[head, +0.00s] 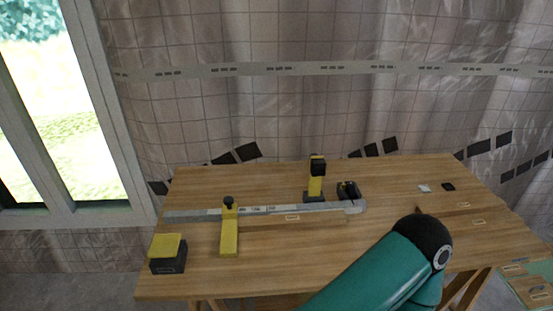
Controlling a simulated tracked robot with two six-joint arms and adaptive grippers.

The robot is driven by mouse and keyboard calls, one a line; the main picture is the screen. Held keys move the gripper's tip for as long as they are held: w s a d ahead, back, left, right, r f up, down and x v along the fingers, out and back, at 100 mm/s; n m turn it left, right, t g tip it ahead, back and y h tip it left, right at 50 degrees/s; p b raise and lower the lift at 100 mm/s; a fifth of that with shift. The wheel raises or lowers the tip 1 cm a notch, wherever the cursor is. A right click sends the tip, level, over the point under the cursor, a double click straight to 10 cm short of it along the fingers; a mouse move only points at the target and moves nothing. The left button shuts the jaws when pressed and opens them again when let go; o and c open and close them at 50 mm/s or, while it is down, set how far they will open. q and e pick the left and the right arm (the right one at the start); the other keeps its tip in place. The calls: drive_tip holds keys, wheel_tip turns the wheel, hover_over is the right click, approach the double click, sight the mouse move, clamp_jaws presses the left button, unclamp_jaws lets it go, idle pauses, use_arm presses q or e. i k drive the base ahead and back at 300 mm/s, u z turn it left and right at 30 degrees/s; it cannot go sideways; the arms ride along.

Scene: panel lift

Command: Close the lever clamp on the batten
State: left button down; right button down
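A light wooden batten (292,221) lies along the wooden table, beside a flat grey strip with markings (265,209). A yellow piece with a black knob (229,238) sits across the strip and the batten's left part. A yellow upright with a black head and dark foot (315,184) stands behind the strip. I cannot tell for sure which of these is the lever clamp, or whether a lever is open or closed. Neither gripper is in view; only a teal and black link of my arm shows at lower right.
A yellow-topped dark block (168,254) sits at the table's (200,275) front left. A small black and yellow item (348,190) lies near the strip's right end. Small white (424,188) and black (448,186) pieces lie at back right. The tiled wall (300,110) is behind.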

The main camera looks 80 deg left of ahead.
sight(317, 167)
drive_tip(key=u, duration=0.05)
drive_tip(key=k, duration=1.45)
drive_tip(key=u, duration=0.75)
drive_tip(key=i, duration=0.65)
